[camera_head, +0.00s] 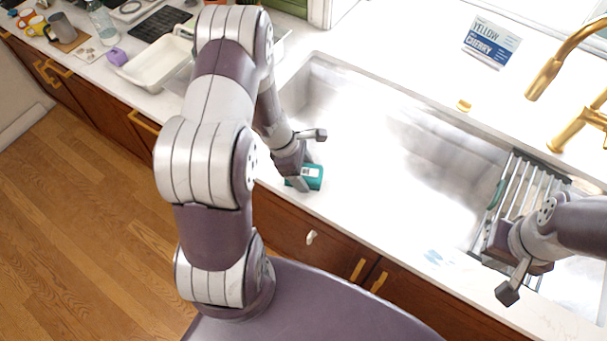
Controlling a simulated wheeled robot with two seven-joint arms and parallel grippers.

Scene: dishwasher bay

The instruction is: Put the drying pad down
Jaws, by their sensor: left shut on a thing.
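A small teal item (315,178) with a pale patch, which may be the drying pad, shows at the front counter edge, left of the sink's middle. My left gripper (306,162) is at it and shut on it. The fingers partly cover the item, and I cannot tell whether it touches the counter. My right gripper (503,267) is at the lower right, over the front rim of the sink by the metal rack. Its fingers look apart, with nothing seen between them.
The steel sink (400,150) fills the middle, with a metal rack (521,190) at its right end. A gold faucet (560,65) and a blue-and-white sign (491,42) stand behind. A white tray (155,62), a purple item (117,56) and a black mat (158,25) lie at left.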

